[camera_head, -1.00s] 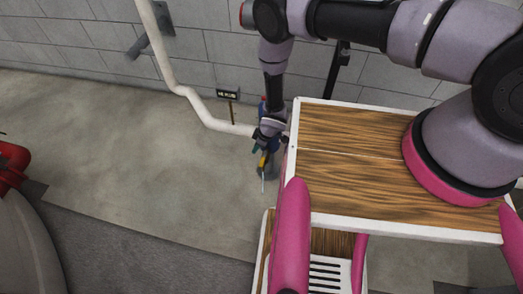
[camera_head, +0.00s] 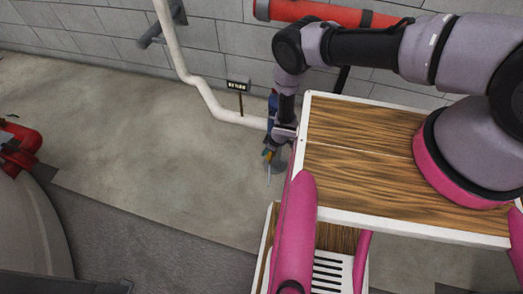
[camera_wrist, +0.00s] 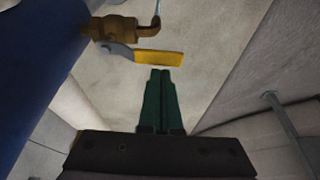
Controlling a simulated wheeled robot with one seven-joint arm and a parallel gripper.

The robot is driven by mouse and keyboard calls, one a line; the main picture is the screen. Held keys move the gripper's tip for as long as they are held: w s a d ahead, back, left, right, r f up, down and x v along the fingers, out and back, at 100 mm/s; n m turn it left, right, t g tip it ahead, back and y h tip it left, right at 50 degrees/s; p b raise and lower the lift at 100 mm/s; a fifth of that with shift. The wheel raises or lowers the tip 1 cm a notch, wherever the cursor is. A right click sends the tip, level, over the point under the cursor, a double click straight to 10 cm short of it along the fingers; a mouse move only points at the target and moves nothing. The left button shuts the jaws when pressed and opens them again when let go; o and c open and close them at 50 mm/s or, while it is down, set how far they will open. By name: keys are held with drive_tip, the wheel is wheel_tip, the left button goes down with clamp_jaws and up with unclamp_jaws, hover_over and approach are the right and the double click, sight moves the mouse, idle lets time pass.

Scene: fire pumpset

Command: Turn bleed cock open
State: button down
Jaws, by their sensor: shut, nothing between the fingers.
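The bleed cock has a brass body (camera_wrist: 118,28) at the top of the wrist view. Its flat lever with a yellow sleeve (camera_wrist: 158,58) points right, roughly along the body. The brass body joins a blue cylinder (camera_wrist: 35,65) at the left. My gripper (camera_wrist: 160,72) has green fingers that are shut together and empty. In the wrist view the fingertips appear just below the yellow sleeve, with a small gap; I cannot tell the depth. In the head view my gripper (camera_head: 268,155) points down beside the white pipe's end, and the cock there is mostly hidden and too small to read.
A white pipe (camera_head: 205,92) runs down the block wall and across to the right behind my wrist. A small dark sign (camera_head: 238,85) stands near it. A red pipe (camera_head: 330,14) is at the top. Red fittings (camera_head: 18,145) are at the far left. The concrete floor between is clear.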

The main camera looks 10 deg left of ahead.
drive_tip(key=shift+d, duration=0.1)
drive_tip(key=shift+s+d+n, duration=0.15)
drive_tip(key=shift+d+n, duration=0.35)
drive_tip(key=shift+d, duration=0.15)
